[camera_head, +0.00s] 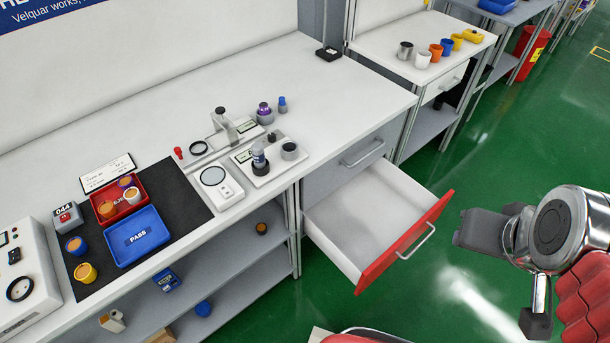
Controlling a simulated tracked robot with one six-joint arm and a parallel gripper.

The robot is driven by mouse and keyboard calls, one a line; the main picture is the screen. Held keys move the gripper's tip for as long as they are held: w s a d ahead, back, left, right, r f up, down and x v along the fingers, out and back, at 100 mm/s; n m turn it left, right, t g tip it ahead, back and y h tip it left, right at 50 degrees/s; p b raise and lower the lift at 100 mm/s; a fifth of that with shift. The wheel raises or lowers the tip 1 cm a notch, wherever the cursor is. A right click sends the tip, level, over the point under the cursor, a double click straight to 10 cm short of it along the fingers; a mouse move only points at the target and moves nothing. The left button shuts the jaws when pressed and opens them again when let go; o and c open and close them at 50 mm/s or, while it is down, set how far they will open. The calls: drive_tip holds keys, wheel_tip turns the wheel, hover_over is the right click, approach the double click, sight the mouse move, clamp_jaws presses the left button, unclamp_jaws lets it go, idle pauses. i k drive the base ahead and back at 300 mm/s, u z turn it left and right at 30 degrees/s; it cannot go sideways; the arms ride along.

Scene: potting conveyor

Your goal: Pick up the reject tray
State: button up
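A red tray (126,213) lies on a dark mat (183,194) on the white workbench at the left. It holds several small pots, orange and purple among them; I see no reject label on it. A blue tray (140,253) marked PASS lies just in front of it. My gripper (468,230) is at the far right, over the green floor beyond the open drawer, well apart from the red tray. It is seen as a dark block, and I cannot make out a gap between its fingers. It does not touch anything I can see.
An open drawer (370,215) with a red front sticks out between my gripper and the bench. A scale (215,187) and stands are right of the mat. The right bench end is clear.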

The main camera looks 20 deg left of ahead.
sight(112, 193)
drive_tip(key=u, duration=2.4)
